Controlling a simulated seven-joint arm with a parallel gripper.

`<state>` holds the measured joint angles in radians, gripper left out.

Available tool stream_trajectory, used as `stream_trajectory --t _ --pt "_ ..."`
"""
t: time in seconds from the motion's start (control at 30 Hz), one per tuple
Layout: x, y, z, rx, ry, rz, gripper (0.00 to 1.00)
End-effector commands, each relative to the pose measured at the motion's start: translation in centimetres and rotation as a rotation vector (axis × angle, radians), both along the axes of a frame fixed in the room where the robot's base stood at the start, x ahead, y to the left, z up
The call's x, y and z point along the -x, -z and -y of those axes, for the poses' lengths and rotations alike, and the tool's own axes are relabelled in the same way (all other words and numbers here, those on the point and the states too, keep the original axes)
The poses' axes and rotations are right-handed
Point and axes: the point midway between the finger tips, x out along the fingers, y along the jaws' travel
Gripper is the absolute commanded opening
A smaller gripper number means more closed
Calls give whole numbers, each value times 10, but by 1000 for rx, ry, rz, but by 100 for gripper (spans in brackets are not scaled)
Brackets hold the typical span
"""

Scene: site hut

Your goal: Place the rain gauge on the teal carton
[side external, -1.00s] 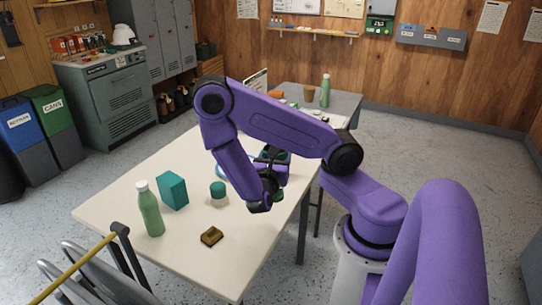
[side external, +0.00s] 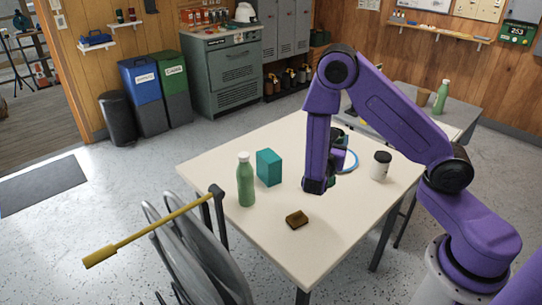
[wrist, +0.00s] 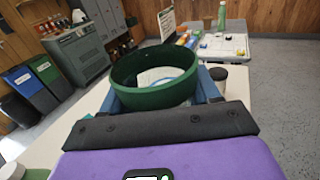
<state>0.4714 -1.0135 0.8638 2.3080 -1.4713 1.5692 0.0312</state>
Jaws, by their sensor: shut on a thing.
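The teal carton (side external: 269,167) stands upright on the cream table, left of my arm in the side view. My gripper (wrist: 160,92) is shut on a dark green, open-topped round vessel (wrist: 125,92), which I take as the rain gauge. In the wrist view its rim faces up and its wall sits between the two blue fingers. In the side view my gripper (side external: 337,155) is mostly behind my forearm, right of and apart from the carton. The held vessel's height above the table cannot be told.
A green bottle (side external: 246,182) stands close left of the carton. A brown block (side external: 297,219) lies near the front edge. A white jar with a dark lid (side external: 381,167) stands to the right. A blue-rimmed plate (side external: 350,160) lies partly behind my arm.

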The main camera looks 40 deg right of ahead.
Motion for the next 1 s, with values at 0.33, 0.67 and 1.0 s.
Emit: stream_trajectory --t 0.33,0.67,1.0 --pt "-100 -80 -23 -1 -159 10 15" --pt "-133 -95 -23 2 -186 -2 15" --pt "-193 -67 -13 1 -185 -1 15"
